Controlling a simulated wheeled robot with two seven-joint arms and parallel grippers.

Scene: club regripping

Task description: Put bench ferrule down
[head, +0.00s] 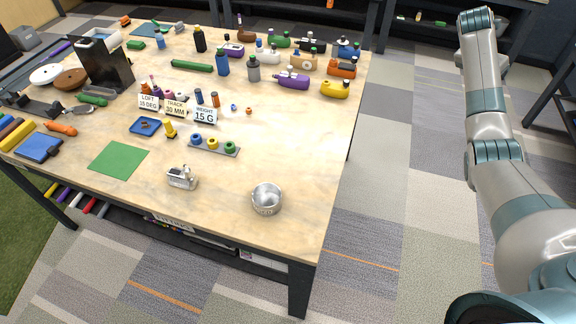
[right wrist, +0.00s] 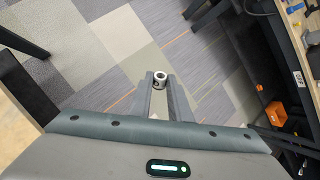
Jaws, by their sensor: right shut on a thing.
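The bench ferrule (right wrist: 160,75), a small pale grey ring with a dark hole, sits between the fingertips of my right gripper (right wrist: 159,84) in the right wrist view. The gripper is shut on it and holds it with carpet floor showing behind. In the head view my right arm rises along the right side, clear of the table, and its gripper is not visible there. My left gripper is not in view.
A shelf with an orange bin (right wrist: 276,113) stands at right in the wrist view.

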